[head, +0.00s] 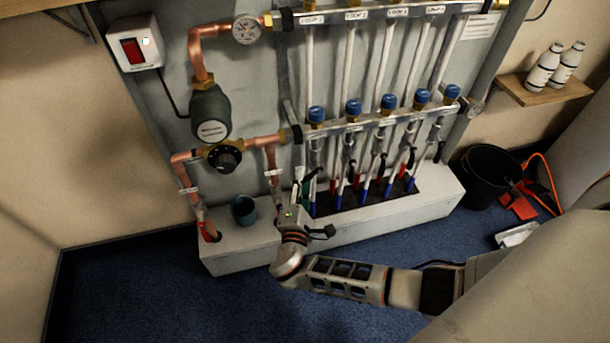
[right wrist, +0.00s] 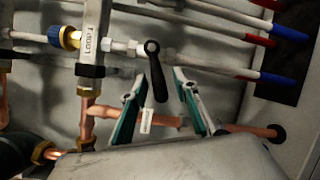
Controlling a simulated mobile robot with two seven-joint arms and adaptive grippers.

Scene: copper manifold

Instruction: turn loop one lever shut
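The loop one lever (right wrist: 156,74) is black and sits on a valve beside the tag marked LOOP 1 (right wrist: 91,27) in the right wrist view. Its handle points down in that picture, at a steep angle to the pale pipe. My right gripper (right wrist: 157,82) is open, with teal-lined fingers on either side of the handle and visible gaps to it. In the head view, my right gripper (head: 304,184) is low at the left end of the row of loops and largely hides this lever. My left gripper is not in view.
The copper manifold's lower bar (head: 370,124) carries several blue caps above the other loops' black levers. A white plinth (head: 384,222) runs beneath. A black bucket (head: 489,177) stands at right.

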